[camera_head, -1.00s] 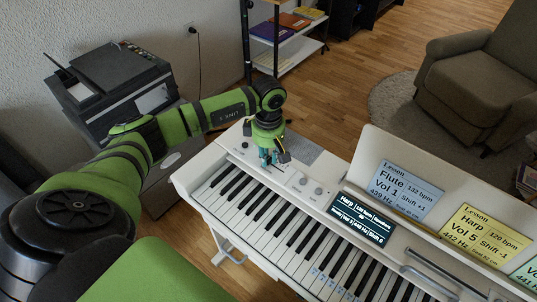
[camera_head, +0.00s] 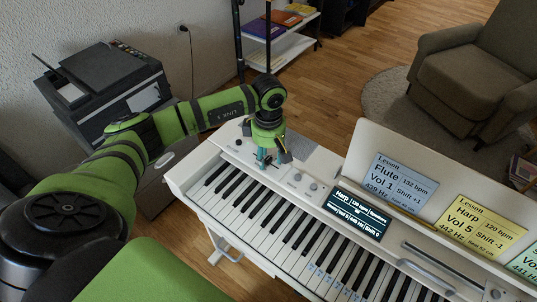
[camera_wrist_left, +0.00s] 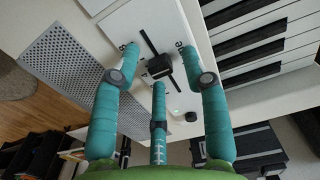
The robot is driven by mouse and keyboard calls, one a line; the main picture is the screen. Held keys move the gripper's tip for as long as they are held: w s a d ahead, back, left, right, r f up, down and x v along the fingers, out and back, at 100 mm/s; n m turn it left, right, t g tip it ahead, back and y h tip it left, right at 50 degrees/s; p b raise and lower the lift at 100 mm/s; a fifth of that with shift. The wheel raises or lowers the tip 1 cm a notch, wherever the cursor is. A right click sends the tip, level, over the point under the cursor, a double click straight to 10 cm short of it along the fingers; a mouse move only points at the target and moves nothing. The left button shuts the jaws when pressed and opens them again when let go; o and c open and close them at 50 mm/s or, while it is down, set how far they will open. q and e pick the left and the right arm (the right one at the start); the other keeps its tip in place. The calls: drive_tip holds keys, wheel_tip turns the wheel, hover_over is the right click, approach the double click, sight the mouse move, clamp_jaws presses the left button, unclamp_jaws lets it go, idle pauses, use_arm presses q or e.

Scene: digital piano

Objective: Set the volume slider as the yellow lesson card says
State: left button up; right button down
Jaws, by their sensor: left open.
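The yellow lesson card (camera_head: 481,231) stands on the piano's music rest and reads Harp, Vol 5, 120 bpm, 442 Hz, Shift -1. My left gripper (camera_head: 267,160) points down over the left end of the white digital piano (camera_head: 190,170). In the left wrist view its three teal fingers (camera_wrist_left: 159,66) are open around a black slider knob (camera_wrist_left: 158,66), with no clear grip on it. The knob sits on a dark slot in the white panel; the printed label is partly covered by the fingers. The display (camera_head: 357,213) shows Harp and 120 bpm; its smaller text is hard to read. My right gripper is out of view.
A blue card (camera_head: 399,186) reading Flute, Vol 1 stands left of the yellow one, and a green card (camera_head: 526,263) is cut off at the right. Round knobs (camera_head: 313,186) sit right of my gripper. A speaker grille (camera_wrist_left: 68,62) and piano keys (camera_wrist_left: 265,40) flank the slider.

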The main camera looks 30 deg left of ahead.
sight(269, 158)
use_arm(q)
wheel_tip(269, 158, up, 12)
idle(0.5)
idle(0.4)
